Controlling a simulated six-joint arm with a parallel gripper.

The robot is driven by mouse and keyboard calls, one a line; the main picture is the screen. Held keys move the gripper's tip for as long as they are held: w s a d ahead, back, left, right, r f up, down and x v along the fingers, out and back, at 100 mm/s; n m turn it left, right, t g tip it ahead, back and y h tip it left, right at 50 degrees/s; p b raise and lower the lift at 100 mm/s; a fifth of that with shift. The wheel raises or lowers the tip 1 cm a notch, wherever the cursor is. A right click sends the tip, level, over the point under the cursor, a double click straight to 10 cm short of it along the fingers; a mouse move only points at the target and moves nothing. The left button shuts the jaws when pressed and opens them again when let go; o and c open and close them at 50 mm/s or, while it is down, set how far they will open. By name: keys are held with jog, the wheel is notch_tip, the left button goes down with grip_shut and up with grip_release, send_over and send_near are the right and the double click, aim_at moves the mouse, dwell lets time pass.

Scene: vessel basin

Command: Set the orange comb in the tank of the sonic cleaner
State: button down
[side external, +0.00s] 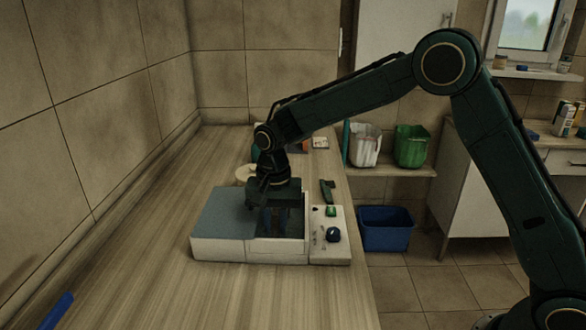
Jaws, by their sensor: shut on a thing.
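The sonic cleaner (222,249) is a low white box on the counter, with a flat blue-grey top on its left and a dark open tank (294,226) on its right. My gripper (276,221) points straight down over the tank, its fingers reaching into the opening. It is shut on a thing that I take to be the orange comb. The comb itself cannot be made out; the fingers and dark tank hide it. I cannot tell whether it touches the tank floor.
A panel with a dark blue knob (333,235) and a green button (331,211) adjoins the tank's right. A dark green brush (327,190) lies behind it. A pale round dish (245,174) stands behind the cleaner. A blue object (57,312) lies front left.

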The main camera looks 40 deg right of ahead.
aim_at(276, 228)
jog(key=shift+f, duration=0.1)
jog(key=c, duration=1.6)
grip_release()
notch_tip(276, 228, up, 12)
jog(key=shift+r, duration=0.15)
